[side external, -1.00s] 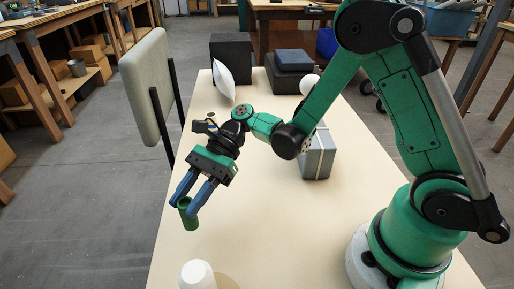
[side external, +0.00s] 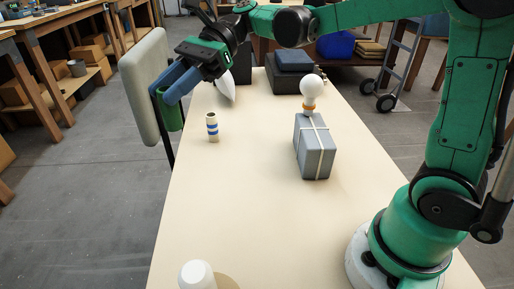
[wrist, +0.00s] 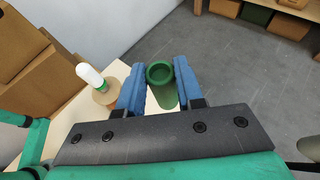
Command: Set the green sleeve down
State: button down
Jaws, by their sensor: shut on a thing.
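My gripper (side external: 168,93) is shut on the green sleeve (side external: 168,116), a short open-ended tube. The sleeve hangs below the blue fingers, raised at the table's left side, and overlaps the grey upright panel in the side view. In the wrist view the sleeve (wrist: 161,74) sits between both blue fingers, its open end facing the camera. Floor shows beyond it, with pale tabletop to the left.
The pale table (side external: 250,210) is largely clear in the middle. A white-and-blue banded cylinder (side external: 212,128), a strapped grey box (side external: 314,150) with a bulb (side external: 313,87), and a white cone (side external: 226,90) stand on it. The grey panel (side external: 146,75) borders the left edge.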

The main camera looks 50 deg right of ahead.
jog(key=w+d+m+t, duration=0.45)
jog(key=w+d, duration=0.35)
jog(key=d, duration=0.6)
jog(key=w+d+m+t+h, duration=0.1)
jog(key=d+m+t+h, duration=0.35)
jog(key=d, duration=1.35)
jog(key=shift+t+y, duration=0.3)
jog(key=shift+y, duration=0.05)
jog(key=shift+d+f, duration=0.2)
jog(key=shift+f, duration=4.9)
jog(key=shift+d+f, duration=0.2)
jog(key=shift+f, duration=4.9)
jog(key=c, duration=0.6)
grip_release()
jog(key=shift+f, duration=0.15)
jog(key=shift+o, duration=0.2)
